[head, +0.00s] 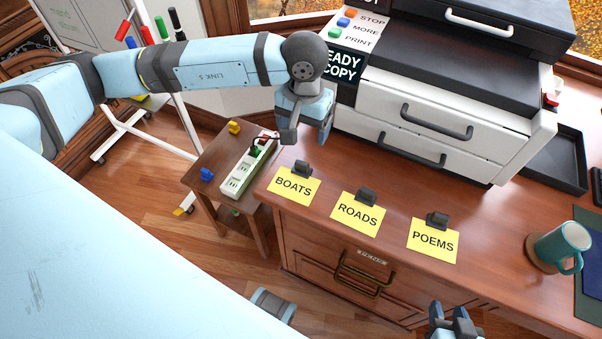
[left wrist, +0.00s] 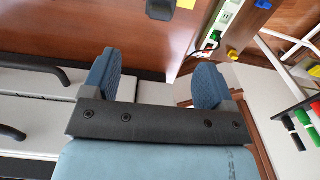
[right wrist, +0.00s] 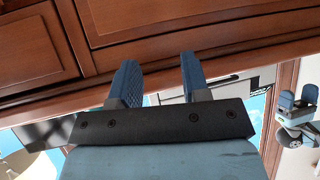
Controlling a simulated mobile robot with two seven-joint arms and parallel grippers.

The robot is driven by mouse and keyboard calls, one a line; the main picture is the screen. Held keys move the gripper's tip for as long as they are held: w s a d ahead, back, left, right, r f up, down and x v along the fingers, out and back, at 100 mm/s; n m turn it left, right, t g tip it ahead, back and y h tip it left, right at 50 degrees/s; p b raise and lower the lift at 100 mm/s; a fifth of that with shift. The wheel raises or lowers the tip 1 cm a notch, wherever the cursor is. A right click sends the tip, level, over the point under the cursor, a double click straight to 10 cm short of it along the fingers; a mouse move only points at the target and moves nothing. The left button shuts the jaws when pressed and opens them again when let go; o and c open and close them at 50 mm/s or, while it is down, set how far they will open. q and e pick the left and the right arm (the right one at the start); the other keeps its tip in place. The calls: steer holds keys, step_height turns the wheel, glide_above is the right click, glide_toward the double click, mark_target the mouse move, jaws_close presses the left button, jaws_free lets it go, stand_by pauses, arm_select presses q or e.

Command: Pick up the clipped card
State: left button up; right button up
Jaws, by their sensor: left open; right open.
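Three yellow cards lie in a row on the wooden desk in the head view: BOATS (head: 290,188), ROADS (head: 355,215) and POEMS (head: 433,243). Each has a dark clip at its top edge: the BOATS clip (head: 302,168), the ROADS clip (head: 366,196) and the POEMS clip (head: 437,220). My left gripper (head: 308,136) is open and empty, behind the BOATS card near the printer. The left wrist view shows a dark clip (left wrist: 160,9) and part of a yellow card (left wrist: 186,3) at its top edge. My right gripper (head: 452,312) is open and empty before the desk front, below the POEMS card.
A white printer (head: 440,110) stands behind the cards. A teal mug (head: 562,245) sits on the desk at right. A small side table (head: 205,165) with a power strip (head: 248,168) stands left of the desk. A drawer handle (head: 362,275) protrudes from the desk front.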

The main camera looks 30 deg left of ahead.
mark_target(303, 163)
arm_select(q)
step_height(303, 163, down, 8)
steer(key=shift+d+r, duration=0.1)
steer(key=shift+r, duration=0.15)
step_height(303, 163, down, 5)
steer(key=shift+w+f+b, duration=0.1)
steer(key=shift+w+b, duration=0.05)
steer(key=shift+b, duration=0.15)
steer(key=c, duration=1)
